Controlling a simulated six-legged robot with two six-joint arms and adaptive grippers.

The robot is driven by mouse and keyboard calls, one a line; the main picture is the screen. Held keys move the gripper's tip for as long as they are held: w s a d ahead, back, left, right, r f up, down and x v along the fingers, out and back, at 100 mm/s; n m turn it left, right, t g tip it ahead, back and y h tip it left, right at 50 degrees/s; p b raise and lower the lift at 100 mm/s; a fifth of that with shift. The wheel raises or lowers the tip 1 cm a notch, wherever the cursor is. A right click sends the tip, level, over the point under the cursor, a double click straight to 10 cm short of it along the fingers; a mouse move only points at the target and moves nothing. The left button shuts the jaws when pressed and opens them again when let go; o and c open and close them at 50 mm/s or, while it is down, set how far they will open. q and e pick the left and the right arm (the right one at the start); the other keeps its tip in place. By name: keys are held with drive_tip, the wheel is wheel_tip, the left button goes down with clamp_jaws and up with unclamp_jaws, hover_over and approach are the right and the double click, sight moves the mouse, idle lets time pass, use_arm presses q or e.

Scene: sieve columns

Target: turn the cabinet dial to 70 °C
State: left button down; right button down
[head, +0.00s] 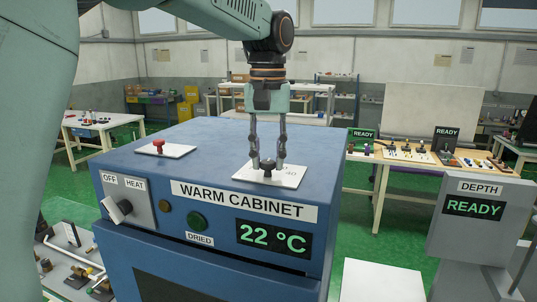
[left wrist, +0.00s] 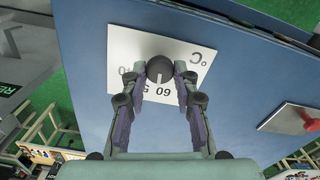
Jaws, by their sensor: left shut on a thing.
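The blue warm cabinet (head: 230,150) stands in front of me; its display (head: 274,238) reads 22 °C. A black dial (head: 267,169) sits on a white scale plate (head: 289,178) on the cabinet top, at the right. My left gripper (head: 267,160) points down from above, its fingers closed on both sides of the dial. In the left wrist view the dial (left wrist: 160,69) is between the fingertips, with a pale pointer line towards the scale. My right gripper is not seen.
A red knob (head: 159,144) on a white plate stands at the cabinet top's left. The front has an OFF/HEAT switch (head: 120,210) and a green DRIED button (head: 196,221). A grey DEPTH stand (head: 480,215) reads READY at right. Tables stand behind.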

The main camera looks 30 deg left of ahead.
use_arm(q)
drive_tip(key=n, duration=0.5)
drive_tip(key=shift+s+f+n, duration=0.1)
drive_tip(key=shift+n, duration=0.2)
drive_tip(key=n, duration=0.4)
drive_tip(key=shift+n, duration=0.4)
drive_tip(key=c, duration=1.4)
unclamp_jaws()
drive_tip(key=o, duration=0.4)
drive_tip(key=shift+d, duration=0.2)
drive_tip(key=shift+a, duration=0.15)
